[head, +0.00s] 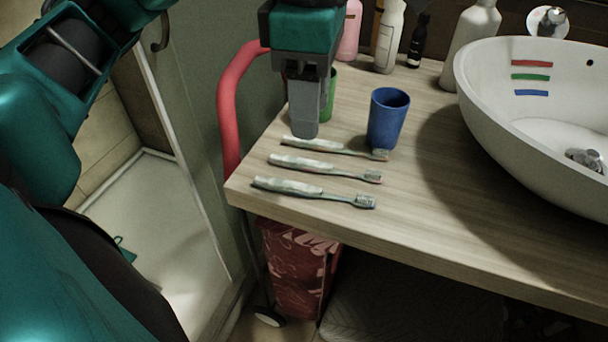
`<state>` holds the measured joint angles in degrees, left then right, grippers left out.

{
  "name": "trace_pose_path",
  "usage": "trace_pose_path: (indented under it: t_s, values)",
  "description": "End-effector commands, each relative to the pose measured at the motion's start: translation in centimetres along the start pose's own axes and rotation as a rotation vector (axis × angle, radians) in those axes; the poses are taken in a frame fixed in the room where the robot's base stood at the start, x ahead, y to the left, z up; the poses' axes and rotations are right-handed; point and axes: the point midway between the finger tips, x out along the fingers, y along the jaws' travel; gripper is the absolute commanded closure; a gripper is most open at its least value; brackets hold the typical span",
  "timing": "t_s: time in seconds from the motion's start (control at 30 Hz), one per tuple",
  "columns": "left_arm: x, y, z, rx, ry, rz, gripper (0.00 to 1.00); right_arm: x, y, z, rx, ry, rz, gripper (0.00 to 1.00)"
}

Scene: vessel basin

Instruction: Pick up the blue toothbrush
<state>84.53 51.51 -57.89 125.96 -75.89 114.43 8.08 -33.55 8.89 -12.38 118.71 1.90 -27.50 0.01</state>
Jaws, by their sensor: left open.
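Three toothbrushes lie roughly parallel on the wooden counter. The front one (313,192) has a pale handle with blue-green edging and head. The middle one (325,168) has red edging. The back one (335,148) has muted grey-green edging, and its head lies by the foot of the blue cup. I cannot tell for sure by colour which is the blue one. My left gripper (305,130) points down at the handle end of the back toothbrush and overlaps it in the picture. It is open, seen edge-on; contact cannot be told. My right gripper is not in view.
A blue cup (388,118) stands right of the gripper, and a green cup (328,98) is partly hidden behind it. A white basin (545,130) fills the right side. Bottles stand at the back. A red rail (232,105) runs beside the counter's left edge.

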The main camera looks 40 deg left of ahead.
Motion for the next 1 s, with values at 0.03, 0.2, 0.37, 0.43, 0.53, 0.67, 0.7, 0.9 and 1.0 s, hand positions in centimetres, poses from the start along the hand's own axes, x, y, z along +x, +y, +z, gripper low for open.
trace_pose_path:
  t_s: [0.03, 0.2, 0.37, 0.43, 0.53, 0.67, 0.7, 0.9, 1.0]
  values:
    - [0.9, 0.0, -0.1, -0.001, 0.005, -0.002, 0.54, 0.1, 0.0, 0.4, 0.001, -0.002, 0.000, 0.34]
    - [4.2, -0.1, -0.1, 0.001, 0.004, -0.005, 0.54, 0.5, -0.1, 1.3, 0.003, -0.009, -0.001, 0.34]
    - [6.5, -0.1, -0.1, 0.000, 0.001, -0.003, 0.54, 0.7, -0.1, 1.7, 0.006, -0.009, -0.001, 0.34]
    - [7.0, -0.1, 0.0, 0.001, 0.000, -0.004, 0.54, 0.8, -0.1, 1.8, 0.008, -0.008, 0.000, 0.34]
    - [7.6, -0.1, -0.1, 0.001, 0.001, -0.004, 0.54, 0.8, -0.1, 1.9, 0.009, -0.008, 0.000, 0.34]
    - [9.4, -0.1, -0.2, 0.001, 0.002, -0.005, 0.54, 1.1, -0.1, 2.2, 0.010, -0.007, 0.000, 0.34]
    - [10.1, -0.1, -0.2, 0.000, 0.001, -0.006, 0.54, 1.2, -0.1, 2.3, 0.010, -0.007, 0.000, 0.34]
    - [12.3, -0.1, -0.2, 0.002, 0.000, -0.005, 0.54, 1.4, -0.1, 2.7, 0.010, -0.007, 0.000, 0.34]
    - [12.5, -0.1, -0.2, 0.002, -0.002, -0.004, 0.54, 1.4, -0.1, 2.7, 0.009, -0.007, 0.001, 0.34]
